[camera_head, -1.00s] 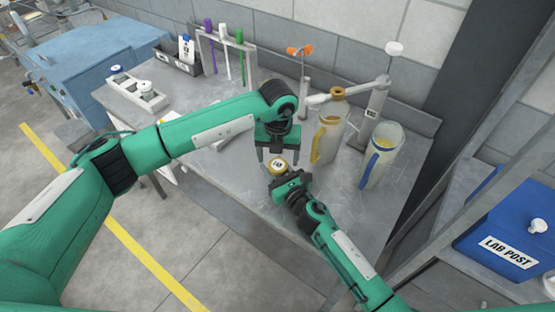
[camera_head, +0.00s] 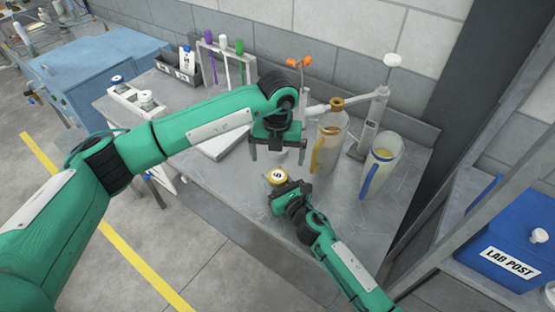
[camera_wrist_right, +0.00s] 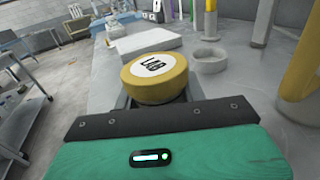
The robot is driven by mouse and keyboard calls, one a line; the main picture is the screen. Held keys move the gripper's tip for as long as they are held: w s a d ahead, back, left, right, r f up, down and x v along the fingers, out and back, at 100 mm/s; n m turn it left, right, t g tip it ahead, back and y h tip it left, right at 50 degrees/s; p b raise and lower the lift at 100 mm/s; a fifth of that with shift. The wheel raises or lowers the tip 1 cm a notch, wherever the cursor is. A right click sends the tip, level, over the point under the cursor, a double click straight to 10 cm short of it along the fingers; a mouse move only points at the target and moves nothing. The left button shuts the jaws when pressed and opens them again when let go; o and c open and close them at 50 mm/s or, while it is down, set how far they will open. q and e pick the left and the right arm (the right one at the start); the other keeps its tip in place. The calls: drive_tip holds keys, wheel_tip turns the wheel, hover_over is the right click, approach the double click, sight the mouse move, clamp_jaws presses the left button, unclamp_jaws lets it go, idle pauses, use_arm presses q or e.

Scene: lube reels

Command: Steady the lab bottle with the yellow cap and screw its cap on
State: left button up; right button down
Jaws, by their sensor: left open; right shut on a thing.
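The lab bottle's yellow cap (camera_head: 278,176), with a white label on top, shows near the bench's front edge. It also shows upright in the right wrist view (camera_wrist_right: 157,84), where the bottle's body is mostly hidden below it. My right gripper (camera_head: 282,186) is shut on the bottle from the front right, low under the cap. My left gripper (camera_head: 278,159) points down, open and empty, just behind and above the cap, apart from it. The cap sits on top of the bottle; I cannot tell how tightly.
Two jugs (camera_head: 328,145) (camera_head: 381,168) and a grey stand (camera_head: 374,118) are behind and to the right. A small round dish (camera_wrist_right: 209,60) lies just past the bottle. A white slab (camera_head: 222,143) and a white rack (camera_head: 138,100) are to the left. The bench's front right is clear.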

use_arm(q)
wheel_tip(320, 180, up, 10)
drive_tip(key=shift+f, duration=0.25)
use_arm(e)
drive_tip(key=c, duration=0.7)
unclamp_jaws()
drive_tip(key=shift+c, duration=0.2)
drive_tip(key=b+v, duration=0.2)
drive_tip(key=v, duration=1)
drive_tip(key=shift+s+f+b, duration=0.15)
drive_tip(key=shift+s+b, duration=0.05)
drive_tip(key=shift+b, duration=0.2)
use_arm(q)
drive_tip(key=shift+f, duration=1.55)
use_arm(e)
drive_tip(key=shift+s+d, duration=0.4)
drive_tip(key=shift+s, duration=0.25)
